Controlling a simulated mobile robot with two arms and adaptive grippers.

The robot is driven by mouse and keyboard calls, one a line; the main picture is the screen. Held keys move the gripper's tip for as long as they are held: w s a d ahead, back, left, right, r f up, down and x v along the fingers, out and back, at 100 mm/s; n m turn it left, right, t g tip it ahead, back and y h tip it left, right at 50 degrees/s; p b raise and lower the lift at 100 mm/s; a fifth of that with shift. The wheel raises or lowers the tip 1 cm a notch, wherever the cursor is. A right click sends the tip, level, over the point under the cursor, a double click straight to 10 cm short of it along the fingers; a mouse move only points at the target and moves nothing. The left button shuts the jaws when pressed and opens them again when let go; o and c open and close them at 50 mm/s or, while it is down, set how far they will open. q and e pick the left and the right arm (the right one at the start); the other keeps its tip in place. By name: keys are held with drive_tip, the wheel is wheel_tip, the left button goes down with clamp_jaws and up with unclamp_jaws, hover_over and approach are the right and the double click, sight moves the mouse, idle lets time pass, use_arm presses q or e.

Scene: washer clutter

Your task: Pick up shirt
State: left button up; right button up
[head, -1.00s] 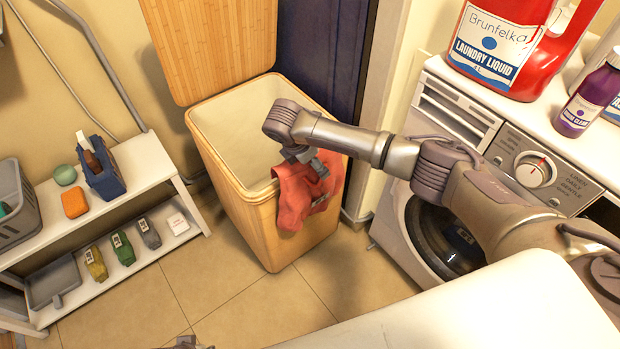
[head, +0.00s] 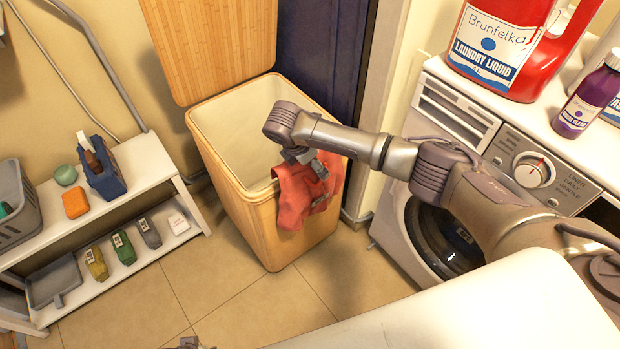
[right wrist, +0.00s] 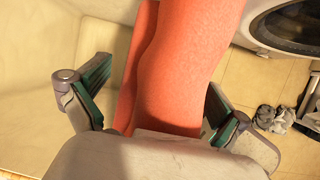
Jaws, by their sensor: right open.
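The red shirt (head: 302,196) hangs draped over the front rim of the wooden laundry hamper (head: 238,215). My right gripper (head: 318,165) is over that rim, at the top of the shirt. In the right wrist view the shirt (right wrist: 185,70) passes between the open fingers of my right gripper (right wrist: 155,92), with a gap visible on each side. The part of the shirt under the palm is hidden. Only a small grey piece, perhaps my left gripper (head: 188,343), shows at the bottom edge of the head view; its jaws cannot be made out.
The hamper's lid (head: 208,45) stands open at the back. A washing machine (head: 425,215) stands right, with a red laundry liquid jug (head: 505,45) and a purple bottle (head: 588,100) on top. A white shelf (head: 150,165) with small items is left. Tiled floor lies between.

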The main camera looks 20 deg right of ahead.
drive_tip(key=c, duration=1.6)
drive_tip(key=shift+o, duration=0.2)
